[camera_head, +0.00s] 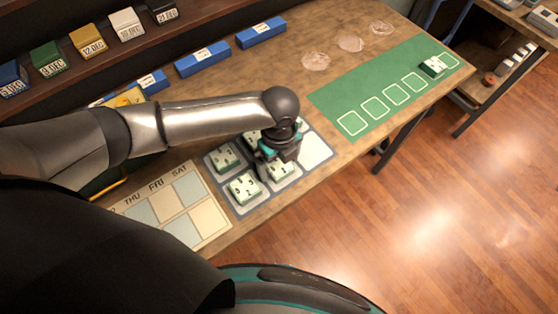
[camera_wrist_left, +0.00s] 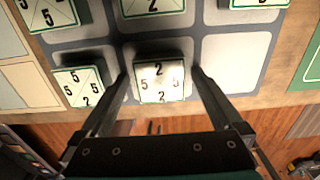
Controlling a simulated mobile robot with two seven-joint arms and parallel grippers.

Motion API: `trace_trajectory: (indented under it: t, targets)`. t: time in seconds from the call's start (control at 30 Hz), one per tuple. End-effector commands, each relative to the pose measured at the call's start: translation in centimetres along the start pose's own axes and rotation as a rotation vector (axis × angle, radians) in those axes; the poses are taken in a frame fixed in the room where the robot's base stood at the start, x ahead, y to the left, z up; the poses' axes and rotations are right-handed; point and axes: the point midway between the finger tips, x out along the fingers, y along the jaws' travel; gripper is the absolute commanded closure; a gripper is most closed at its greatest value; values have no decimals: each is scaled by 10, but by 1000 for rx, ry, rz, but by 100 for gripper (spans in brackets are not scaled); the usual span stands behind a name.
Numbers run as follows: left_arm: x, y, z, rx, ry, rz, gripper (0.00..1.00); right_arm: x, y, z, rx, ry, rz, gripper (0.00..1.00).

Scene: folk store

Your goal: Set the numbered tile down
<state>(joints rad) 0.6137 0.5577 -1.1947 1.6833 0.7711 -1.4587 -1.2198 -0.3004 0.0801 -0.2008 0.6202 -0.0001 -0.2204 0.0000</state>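A pale numbered tile (camera_wrist_left: 160,82) with green edges lies between the fingers of my left gripper (camera_wrist_left: 159,76), in the tray's near row. The fingers stand open on either side of it, with a narrow gap at its left edge. In the head view my left gripper (camera_head: 274,158) is over the grey tray (camera_head: 211,170) and partly hides this tile (camera_head: 281,171). Several other numbered tiles (camera_head: 243,188) sit in tray cells; one cell (camera_head: 315,148) is bare. Another tile (camera_head: 433,67) lies on the green mat (camera_head: 345,100). My right gripper is not in view.
A calendar board (camera_head: 205,220) lies left of the tray. Blue racks (camera_head: 202,59) line the table's back. Clear round discs (camera_head: 316,61) lie behind the mat, which has several bare outlined spaces. The table's front edge is close to the tray.

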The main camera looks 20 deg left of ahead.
Motion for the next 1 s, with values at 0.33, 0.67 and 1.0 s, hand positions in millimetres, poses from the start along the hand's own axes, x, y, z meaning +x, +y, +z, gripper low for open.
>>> trace_trajectory:
  t: [0.33, 0.67, 1.0]
  targets:
    - [-11, 0, 1, 0, -1, -1, 0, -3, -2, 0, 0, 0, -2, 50]
    - [-80, -1, 1, 0, -2, -4, 0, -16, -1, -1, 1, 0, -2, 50]
    - [-122, -1, 0, -1, 0, -1, 0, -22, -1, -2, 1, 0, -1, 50]
